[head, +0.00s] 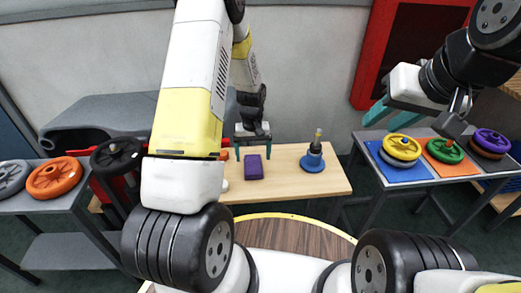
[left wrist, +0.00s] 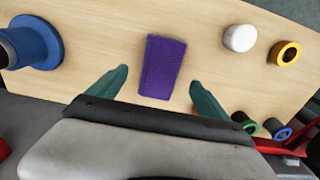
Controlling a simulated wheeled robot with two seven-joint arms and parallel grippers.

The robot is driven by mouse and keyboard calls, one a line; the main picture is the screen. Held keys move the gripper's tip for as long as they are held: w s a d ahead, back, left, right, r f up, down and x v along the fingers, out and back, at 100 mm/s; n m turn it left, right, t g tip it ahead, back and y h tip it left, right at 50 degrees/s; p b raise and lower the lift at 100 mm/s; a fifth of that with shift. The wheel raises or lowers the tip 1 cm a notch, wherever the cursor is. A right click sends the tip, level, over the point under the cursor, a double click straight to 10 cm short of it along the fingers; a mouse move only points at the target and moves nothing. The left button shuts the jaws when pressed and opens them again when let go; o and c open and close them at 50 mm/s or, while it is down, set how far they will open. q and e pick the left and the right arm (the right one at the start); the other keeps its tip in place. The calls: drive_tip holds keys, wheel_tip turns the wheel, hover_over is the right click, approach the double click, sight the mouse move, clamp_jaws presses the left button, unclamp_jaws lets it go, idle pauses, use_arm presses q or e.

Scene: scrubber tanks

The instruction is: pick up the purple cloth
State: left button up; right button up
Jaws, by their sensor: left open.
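The purple cloth (head: 253,166) is a small folded block lying flat on the light wooden table. In the left wrist view the cloth (left wrist: 162,67) lies ahead of and between my two teal fingertips. My left gripper (head: 253,152) is open and empty, just behind and above the cloth in the head view. In the wrist view my left gripper (left wrist: 158,82) has a finger on each side of the cloth's line, with gaps on both sides. My right gripper (head: 389,116) is open with its teal fingers apart, near the right-hand table, and nothing shows between them.
A blue-based stand (head: 313,160) is right of the cloth. In the wrist view a white round piece (left wrist: 240,38), a yellow ring (left wrist: 285,54) and green and blue rings lie on the other side. Coloured wheels stand on the left shelf (head: 60,178) and right table (head: 370,155).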

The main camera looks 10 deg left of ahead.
sight(253, 164)
use_arm(q)
drive_tip(key=shift+f, duration=1.95)
drive_tip(key=c, duration=1.4)
drive_tip(key=shift+r, duration=0.1)
drive_tip(key=shift+c, duration=0.2)
drive_tip(key=shift+r, duration=0.65)
wheel_tip(253, 164, up, 2)
drive_tip(key=shift+r, duration=0.15)
drive_tip(key=s+a+r, duration=0.1)
drive_tip(key=s+a, duration=0.1)
drive_tip(key=s, duration=1.4)
drive_tip(key=shift+a, duration=0.3)
drive_tip(key=shift+r, duration=0.1)
